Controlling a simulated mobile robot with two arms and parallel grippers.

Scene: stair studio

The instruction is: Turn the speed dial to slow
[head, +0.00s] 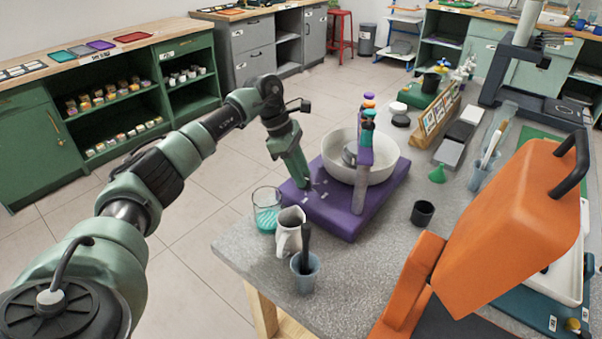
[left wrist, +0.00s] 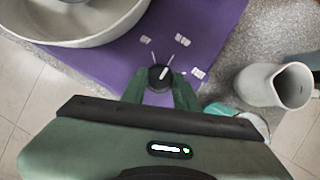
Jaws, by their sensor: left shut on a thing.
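The speed dial (left wrist: 158,74) is a small black round knob with a white pointer line, on the purple base (left wrist: 105,66) of the mixing machine. In the left wrist view its pointer leans up and slightly right, between thin white marks. My left gripper (left wrist: 160,88) is shut on the dial, one green finger on each side. In the head view the left gripper (head: 301,181) reaches down to the purple base (head: 345,222) and hides the dial. White labels (left wrist: 182,40) lie around the dial, too small to read. My right gripper is not in view.
A large white bowl (head: 345,165) sits on the base behind the gripper. A glass of teal liquid (head: 267,215), a white jug (head: 288,232) and a cup (head: 305,275) with a dark-handled tool stand close by. An orange machine (head: 500,225) stands at right.

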